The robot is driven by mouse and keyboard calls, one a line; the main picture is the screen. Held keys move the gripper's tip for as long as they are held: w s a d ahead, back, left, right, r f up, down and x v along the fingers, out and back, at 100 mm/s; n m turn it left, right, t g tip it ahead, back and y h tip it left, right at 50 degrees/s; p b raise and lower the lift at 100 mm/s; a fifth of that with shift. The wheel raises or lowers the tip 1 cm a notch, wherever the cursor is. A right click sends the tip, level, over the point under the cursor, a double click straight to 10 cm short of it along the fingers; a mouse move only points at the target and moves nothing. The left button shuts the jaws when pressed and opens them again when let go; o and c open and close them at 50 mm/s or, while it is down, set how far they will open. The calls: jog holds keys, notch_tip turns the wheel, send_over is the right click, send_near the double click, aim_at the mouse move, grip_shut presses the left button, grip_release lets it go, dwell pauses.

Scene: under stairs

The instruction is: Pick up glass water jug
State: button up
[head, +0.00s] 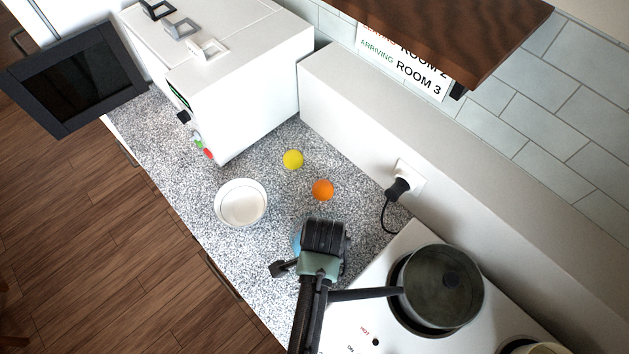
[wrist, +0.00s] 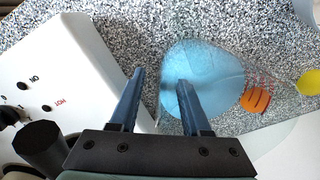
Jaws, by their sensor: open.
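The glass water jug (wrist: 208,70) is a clear, bluish round shape on the speckled counter in the wrist view. In the head view only a thin blue sliver of the jug (head: 297,239) shows, the rest hidden behind my arm. My gripper (wrist: 160,80) is open, its fingers apart near the jug's left edge. The right finger overlaps the jug in the picture; the left finger is outside it. I cannot tell whether either touches the glass. In the head view my gripper (head: 283,267) is low over the counter beside the stove, mostly hidden by my wrist.
An orange ball (head: 322,189) and a yellow ball (head: 293,159) lie beyond the jug. A white bowl (head: 241,203) stands to the left. A pot (head: 441,287) sits on the white stove (head: 352,330), its handle close to my arm. A plug (head: 398,187) and cord are at the wall.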

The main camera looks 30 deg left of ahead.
jog(key=shift+f, duration=0.5)
grip_shut()
dwell(1.0)
jog(key=shift+w+a+r, duration=0.1)
jog(key=shift+w+r, duration=0.05)
